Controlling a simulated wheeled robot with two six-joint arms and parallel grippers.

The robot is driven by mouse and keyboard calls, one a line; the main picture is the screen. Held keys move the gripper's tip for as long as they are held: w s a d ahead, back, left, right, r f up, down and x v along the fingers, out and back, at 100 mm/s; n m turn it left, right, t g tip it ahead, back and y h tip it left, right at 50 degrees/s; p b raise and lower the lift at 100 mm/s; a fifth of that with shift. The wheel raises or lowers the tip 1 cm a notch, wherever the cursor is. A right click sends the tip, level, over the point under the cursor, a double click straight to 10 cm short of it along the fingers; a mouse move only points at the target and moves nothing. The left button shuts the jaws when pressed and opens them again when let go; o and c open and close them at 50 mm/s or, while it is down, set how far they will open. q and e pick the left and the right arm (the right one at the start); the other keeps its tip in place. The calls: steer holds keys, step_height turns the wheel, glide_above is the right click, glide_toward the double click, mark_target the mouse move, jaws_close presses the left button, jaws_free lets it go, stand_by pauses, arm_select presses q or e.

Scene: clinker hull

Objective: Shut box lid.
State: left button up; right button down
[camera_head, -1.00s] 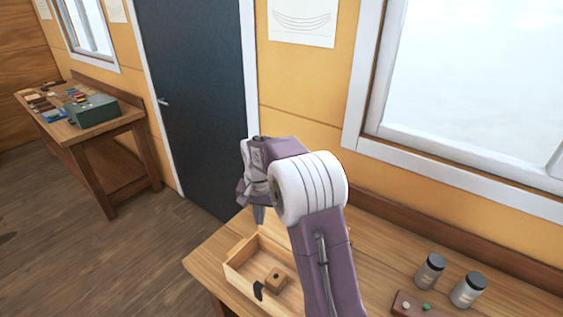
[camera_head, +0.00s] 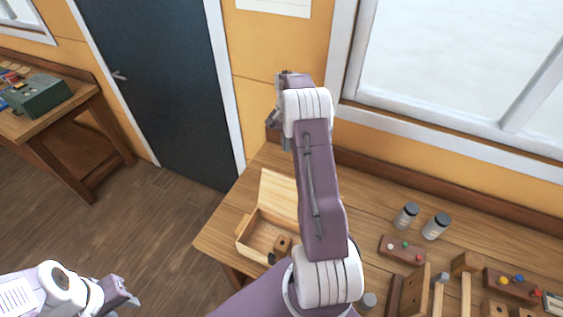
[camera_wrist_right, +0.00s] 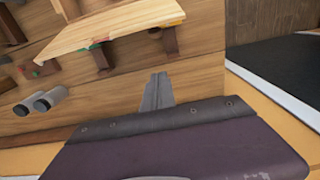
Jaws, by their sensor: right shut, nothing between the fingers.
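The open wooden box (camera_head: 243,254) stands near the left end of the workbench, with a small wooden block (camera_head: 282,243) inside. Its pale lid (camera_head: 277,194) is raised at the back of the box; my right arm covers its right part. A pale board, apparently the lid (camera_wrist_right: 110,30), shows at the top of the right wrist view, apart from the fingers. My right gripper (camera_head: 273,119) is shut and empty, beyond the lid near the wall. It also shows in the right wrist view (camera_wrist_right: 158,92). My left gripper (camera_head: 130,297) is low at the left, away from the bench; its jaws are unclear.
Two jars (camera_head: 406,215) and a board with coloured knobs (camera_head: 402,250) stand right of my right arm. More wooden pieces lie at the bench's front right. A second table (camera_head: 60,115) with a green box (camera_head: 40,95) stands far left. The bench (camera_head: 215,242) is bare left of the box.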

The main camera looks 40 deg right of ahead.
step_height(320, 180, down, 10)
steer(key=p, duration=0.5)
steer(key=a+p, duration=0.1)
steer(key=s+a+p, duration=0.1)
steer(key=a+r+p, duration=0.1)
steer(key=shift+s+a+r, duration=0.1)
steer(key=shift+s+a, duration=0.05)
steer(key=shift+a, duration=0.2)
steer(key=shift+d, duration=0.1)
